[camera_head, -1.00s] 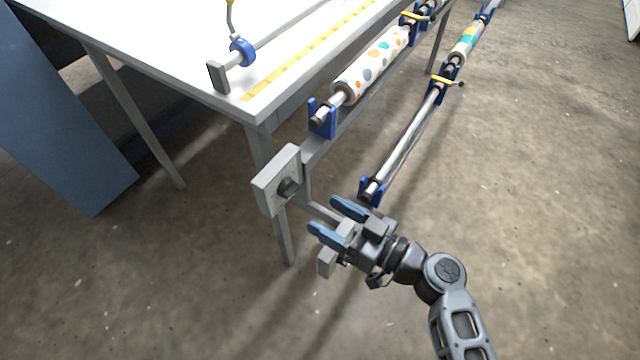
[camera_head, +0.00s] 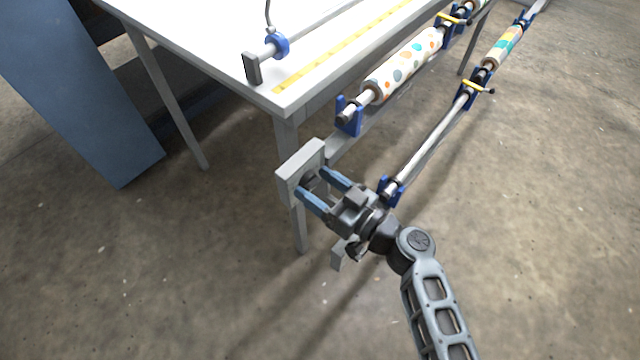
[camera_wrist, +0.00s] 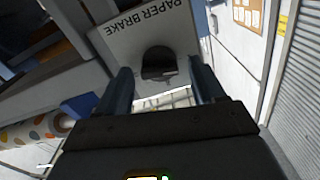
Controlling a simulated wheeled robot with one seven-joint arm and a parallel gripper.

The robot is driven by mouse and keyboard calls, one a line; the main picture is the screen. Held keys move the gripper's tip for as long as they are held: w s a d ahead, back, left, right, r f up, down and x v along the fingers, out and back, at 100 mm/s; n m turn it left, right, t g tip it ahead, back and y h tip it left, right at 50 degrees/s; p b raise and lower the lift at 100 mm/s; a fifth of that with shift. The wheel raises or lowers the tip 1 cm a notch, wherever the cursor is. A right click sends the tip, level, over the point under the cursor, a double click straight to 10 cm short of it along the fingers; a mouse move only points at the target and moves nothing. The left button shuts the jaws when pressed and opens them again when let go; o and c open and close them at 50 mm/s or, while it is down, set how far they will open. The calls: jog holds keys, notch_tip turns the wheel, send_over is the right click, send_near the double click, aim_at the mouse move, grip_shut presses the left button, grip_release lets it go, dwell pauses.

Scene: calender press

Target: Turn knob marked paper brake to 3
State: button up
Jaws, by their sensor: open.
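The paper brake box (camera_head: 300,172) is a grey box fixed at the near corner of the table. In the wrist view its face, lettered PAPER BRAKE (camera_wrist: 143,22), appears upside down. A dark round knob (camera_wrist: 158,63) is on that face, and its pointer setting is too dark to read. My gripper (camera_head: 313,184) is open in front of the box, its two blue fingers pointing at the face. In the wrist view the fingers (camera_wrist: 162,82) stand to the left and right of the knob, with gaps visible. In the head view the fingers mostly hide the knob.
A white table (camera_head: 200,20) with a yellow ruler strip stands behind the box. A spotted paper roll (camera_head: 405,65) and a bare metal roller (camera_head: 430,145) in blue brackets (camera_head: 392,190) lie to the right, close to my gripper. The floor in front is clear.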

jog(key=shift+c, duration=0.4)
jog(key=c, duration=1)
